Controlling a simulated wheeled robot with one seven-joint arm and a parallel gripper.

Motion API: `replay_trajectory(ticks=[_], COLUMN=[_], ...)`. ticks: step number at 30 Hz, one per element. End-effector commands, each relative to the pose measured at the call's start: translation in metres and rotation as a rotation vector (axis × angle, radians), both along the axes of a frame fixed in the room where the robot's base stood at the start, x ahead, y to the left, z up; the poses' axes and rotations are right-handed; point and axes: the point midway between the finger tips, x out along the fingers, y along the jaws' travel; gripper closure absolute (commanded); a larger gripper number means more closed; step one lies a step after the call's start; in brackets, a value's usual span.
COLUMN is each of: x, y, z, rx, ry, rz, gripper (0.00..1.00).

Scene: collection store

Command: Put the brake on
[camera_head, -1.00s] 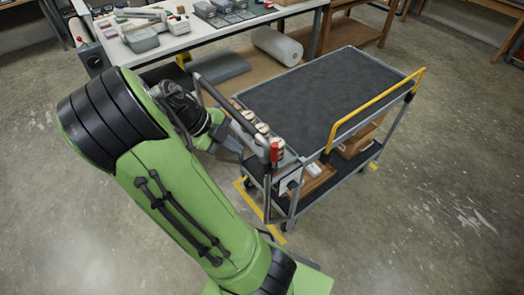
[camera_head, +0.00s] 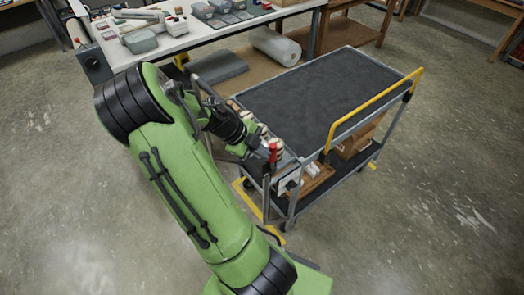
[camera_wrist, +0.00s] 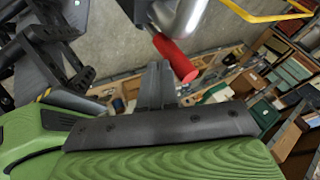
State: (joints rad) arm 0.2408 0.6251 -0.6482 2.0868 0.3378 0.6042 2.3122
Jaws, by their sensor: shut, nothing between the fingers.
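A red brake lever (camera_head: 272,153) sticks up at the near end of this handle. It also shows in the wrist view as a red cylinder (camera_wrist: 175,58) on a grey metal tube. My gripper (camera_head: 260,153) is shut and empty, just left of the red lever. In the wrist view its closed fingers (camera_wrist: 157,68) lie just beside the red lever. I cannot tell whether they touch it. My arm hides part of the handle.
A workbench (camera_head: 175,40) with boxes and tools stands behind the cart. A grey roll (camera_head: 276,45) lies under it. The floor to the right is clear.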

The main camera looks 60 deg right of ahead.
Motion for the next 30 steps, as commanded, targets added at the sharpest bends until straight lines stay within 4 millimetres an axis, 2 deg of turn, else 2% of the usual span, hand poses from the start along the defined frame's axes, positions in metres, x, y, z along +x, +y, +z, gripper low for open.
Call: replay_trajectory(ticks=[17,23,30], x=[-0.006,-0.012,-0.025], y=[-0.011,-0.022,-0.045], z=[0.003,0.005,0.006], rx=[0.087,0.162,0.346], ry=[-0.047,-0.088,-0.182], rz=[-0.003,-0.008,-0.008], gripper=[1.0,1.0,1.0])
